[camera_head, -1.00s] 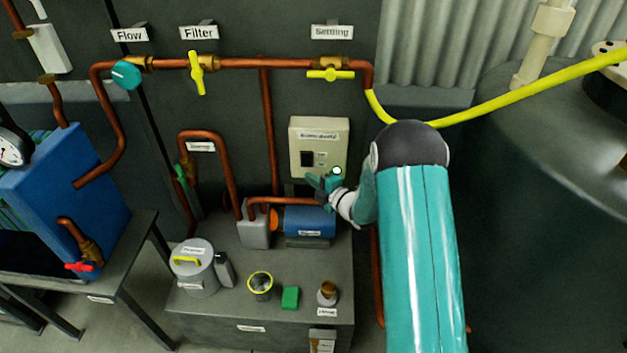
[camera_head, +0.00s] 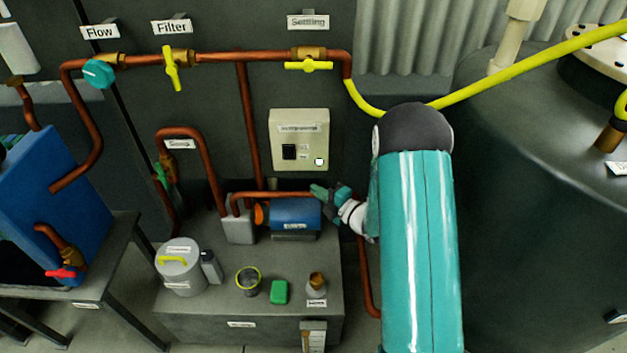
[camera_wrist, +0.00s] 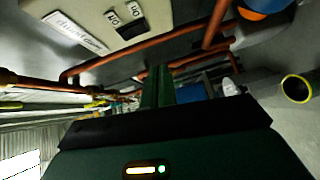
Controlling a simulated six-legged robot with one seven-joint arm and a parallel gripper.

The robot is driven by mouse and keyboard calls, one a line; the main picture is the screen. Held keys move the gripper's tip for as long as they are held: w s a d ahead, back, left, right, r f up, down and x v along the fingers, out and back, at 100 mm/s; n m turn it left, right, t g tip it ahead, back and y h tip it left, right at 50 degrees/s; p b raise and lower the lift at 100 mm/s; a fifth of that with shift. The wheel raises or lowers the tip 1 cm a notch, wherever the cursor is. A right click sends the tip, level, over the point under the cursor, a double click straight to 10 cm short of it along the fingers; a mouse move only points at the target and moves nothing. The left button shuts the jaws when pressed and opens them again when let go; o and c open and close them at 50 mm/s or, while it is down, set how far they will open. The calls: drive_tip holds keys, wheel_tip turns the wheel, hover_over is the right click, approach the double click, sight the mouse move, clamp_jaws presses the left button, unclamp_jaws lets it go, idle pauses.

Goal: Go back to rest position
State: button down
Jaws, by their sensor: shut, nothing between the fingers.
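My gripper (camera_head: 328,193) shows in the head view at the left end of my teal arm. It is shut and empty, just right of the blue pump motor (camera_head: 296,213) and below the beige switch box (camera_head: 299,140). It is apart from the box. In the wrist view my gripper's green fingers (camera_wrist: 157,88) lie together.
Copper pipes (camera_head: 222,57) with yellow valve handles run along the wall. A grey bench (camera_head: 200,318) holds a lidded pot (camera_head: 180,272), a yellow-rimmed cup (camera_head: 248,283), a green block (camera_head: 280,292) and a small jar (camera_head: 316,286). A large dark tank (camera_head: 540,200) stands at right.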

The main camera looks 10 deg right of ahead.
drive_tip(key=w+d+r+m+h, duration=0.1)
drive_tip(key=d+r+m+h, duration=0.2)
drive_tip(key=r+m+h, duration=0.55)
drive_tip(key=s+d+r+m+g+h, duration=0.15)
drive_tip(key=s+r+m, duration=0.35)
drive_tip(key=r, duration=0.6)
drive_tip(key=s+a+r+m+g, duration=0.1)
drive_tip(key=s+r+m+g, duration=0.1)
drive_tip(key=s, duration=0.7)
drive_tip(key=s+a+r+m+g, duration=0.2)
drive_tip(key=s+m, duration=0.3)
drive_tip(key=s, duration=0.5)
drive_tip(key=s+a+r+m+g, duration=0.1)
drive_tip(key=s+r+m+g, duration=0.1)
drive_tip(key=s, duration=0.7)
drive_tip(key=shift+s+a+m+g, duration=0.2)
drive_tip(key=shift+a+m+g, duration=0.1)
drive_tip(key=shift+m+g, duration=0.25)
